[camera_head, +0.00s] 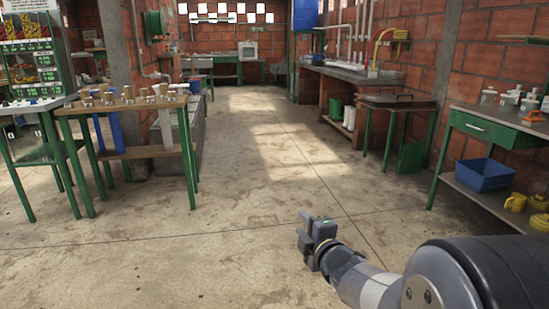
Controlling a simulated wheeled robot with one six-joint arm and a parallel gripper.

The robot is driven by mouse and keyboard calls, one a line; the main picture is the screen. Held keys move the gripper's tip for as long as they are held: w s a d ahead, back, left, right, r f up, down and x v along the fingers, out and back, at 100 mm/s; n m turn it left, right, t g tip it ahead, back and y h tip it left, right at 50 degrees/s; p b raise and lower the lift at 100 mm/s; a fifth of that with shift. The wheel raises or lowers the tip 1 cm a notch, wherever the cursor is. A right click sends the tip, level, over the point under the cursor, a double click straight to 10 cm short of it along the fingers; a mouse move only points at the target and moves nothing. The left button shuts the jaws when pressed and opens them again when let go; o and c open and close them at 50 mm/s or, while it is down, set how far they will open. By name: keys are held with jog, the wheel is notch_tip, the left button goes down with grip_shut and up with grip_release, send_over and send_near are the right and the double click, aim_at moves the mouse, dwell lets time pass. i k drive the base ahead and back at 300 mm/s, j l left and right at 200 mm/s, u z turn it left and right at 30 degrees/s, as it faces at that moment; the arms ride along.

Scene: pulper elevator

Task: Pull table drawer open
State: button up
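A green-framed table (457,105) stands at the right with a grey top. Its green drawer (484,129) sits under the top and looks shut, with a small light handle (474,127) on its front. My gripper (304,229) is in the lower middle of the view, over the open floor, well left of the drawer and apart from it. Its two fingers point left and look spread, with nothing seen between them. My arm reaches in from the lower right corner.
A blue bin (485,175) and yellow cups (516,202) stand on the table's lower shelf. White bottles (506,100) stand on top. A smaller green-legged table (397,103) is behind it. A wooden-topped table (125,104) stands at left. The middle floor is clear.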

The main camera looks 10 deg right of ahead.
aim_at(506, 136)
jog(key=i+z, duration=0.3)
jog(key=i, duration=0.25)
jog(key=i+j+z, duration=0.1)
jog(key=i+z, duration=0.15)
jog(key=i, duration=0.3)
jog(key=i+j+z, duration=0.3)
jog(key=i, duration=0.25)
jog(key=i+l+z, duration=0.25)
jog(key=i+z, duration=0.15)
jog(key=i+l+z, duration=0.1)
jog(key=i+z, duration=0.3)
jog(key=i, duration=0.15)
jog(key=i+z, duration=0.45)
jog(key=i+l+u, duration=0.15)
jog(key=i, duration=0.35)
jog(key=i+l+u, duration=0.2)
jog(key=i+l, duration=0.2)
jog(key=i, duration=0.1)
